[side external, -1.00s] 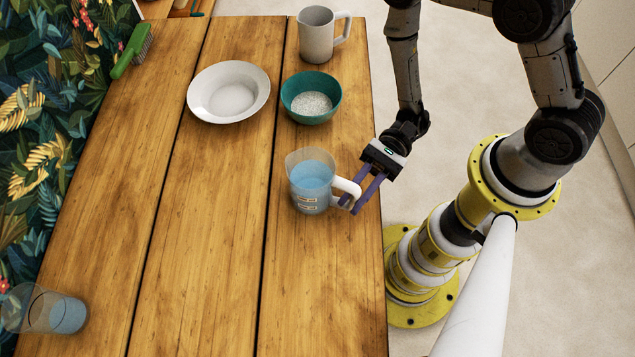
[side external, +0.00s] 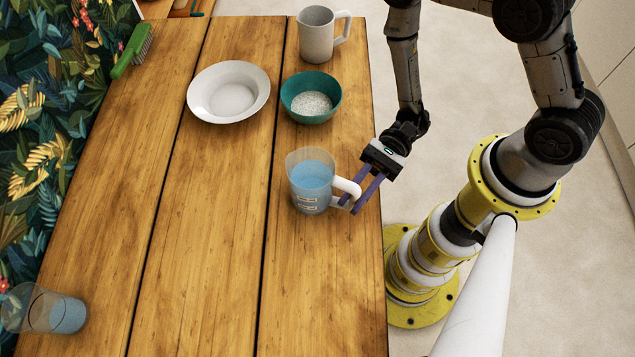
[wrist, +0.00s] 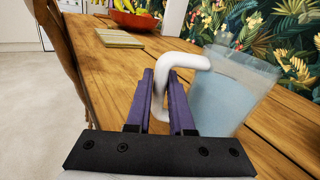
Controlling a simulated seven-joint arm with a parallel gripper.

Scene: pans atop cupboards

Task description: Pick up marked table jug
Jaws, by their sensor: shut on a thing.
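The jug (side external: 312,181) is clear with blue contents, small marked labels on its side and a white handle. It stands upright on the wooden table, near the table's right edge. My gripper (side external: 357,199) reaches in from the right with its purple fingers at the handle. In the wrist view, the gripper (wrist: 163,105) has one finger on each side of the white handle (wrist: 160,85), shut on it. The jug's body (wrist: 228,95) is to the right of the fingers there. Whether the base is clear of the table cannot be told.
A green bowl (side external: 311,113) of white grains and a grey jug (side external: 317,43) stand behind. A white plate (side external: 228,104) is left of the bowl. Another blue-filled clear vessel (side external: 40,312) is at front left, a green brush (side external: 130,55) at back left. The table's middle (side external: 205,230) is clear.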

